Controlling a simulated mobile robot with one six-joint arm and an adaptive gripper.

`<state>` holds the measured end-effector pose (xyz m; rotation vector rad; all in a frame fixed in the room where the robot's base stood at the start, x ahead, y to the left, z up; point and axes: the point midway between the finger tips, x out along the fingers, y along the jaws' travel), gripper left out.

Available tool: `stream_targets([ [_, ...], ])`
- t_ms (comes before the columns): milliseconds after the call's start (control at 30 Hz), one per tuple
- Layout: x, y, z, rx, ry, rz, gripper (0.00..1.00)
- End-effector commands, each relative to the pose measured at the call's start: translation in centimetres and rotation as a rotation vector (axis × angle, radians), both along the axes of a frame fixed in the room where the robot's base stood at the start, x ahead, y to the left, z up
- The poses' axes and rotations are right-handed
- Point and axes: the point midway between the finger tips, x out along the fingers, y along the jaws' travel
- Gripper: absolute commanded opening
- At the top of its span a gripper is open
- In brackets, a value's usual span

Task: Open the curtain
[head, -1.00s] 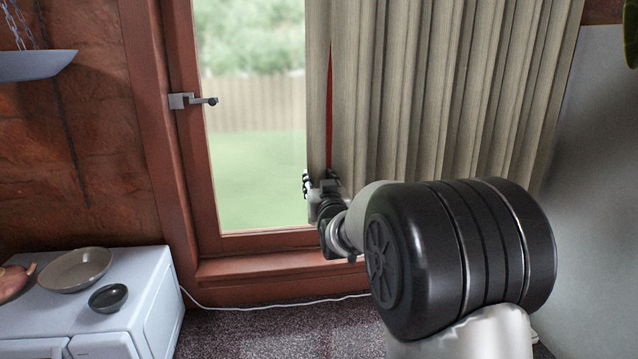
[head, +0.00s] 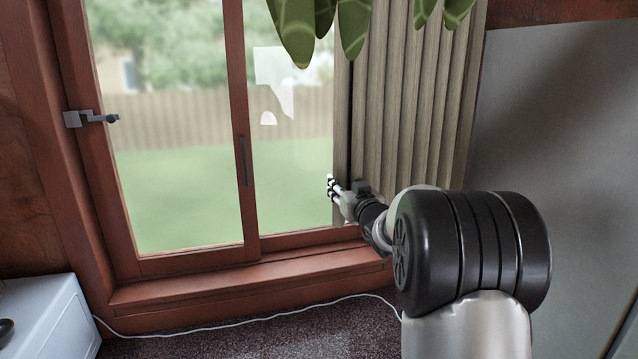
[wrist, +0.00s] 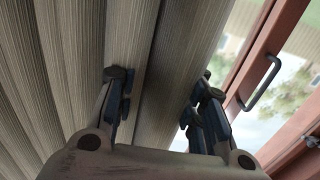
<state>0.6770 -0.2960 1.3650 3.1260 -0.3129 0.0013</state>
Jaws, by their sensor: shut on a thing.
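The beige pleated curtain (head: 420,95) hangs bunched over the right part of the window (head: 175,150). The left and middle glass is uncovered. My gripper (head: 335,188) is at the curtain's left edge, near the window's lower part. In the wrist view my gripper (wrist: 160,100) has a finger on each side of a fold of the curtain (wrist: 172,60) and is shut on it. The exact contact at the fingertips is partly hidden by the cloth.
Green leaves (head: 350,25) hang in front at the top. A white cabinet (head: 45,315) stands at lower left. A white cable (head: 230,322) runs along the floor below the sill. A window handle (head: 95,118) sticks out at left. A grey wall (head: 550,130) is at right.

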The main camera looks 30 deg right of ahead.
Motion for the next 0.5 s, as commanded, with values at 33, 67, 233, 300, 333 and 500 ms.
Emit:
stream_targets([
  [33, -0.4, -1.8, 0.3, 0.003, 0.005, -0.007, 0.0],
  [67, -0.6, -2.6, 0.3, 0.003, 0.005, -0.007, 0.0],
  [233, -1.4, -6.6, 0.2, 0.004, 0.004, -0.005, 0.0],
  [300, -1.6, -7.9, 0.2, 0.003, 0.005, -0.004, 0.0],
  [333, -1.7, -8.4, 0.1, 0.005, 0.003, -0.004, 0.0],
  [500, -2.1, -10.2, 0.0, 0.004, 0.002, -0.003, 0.0],
])
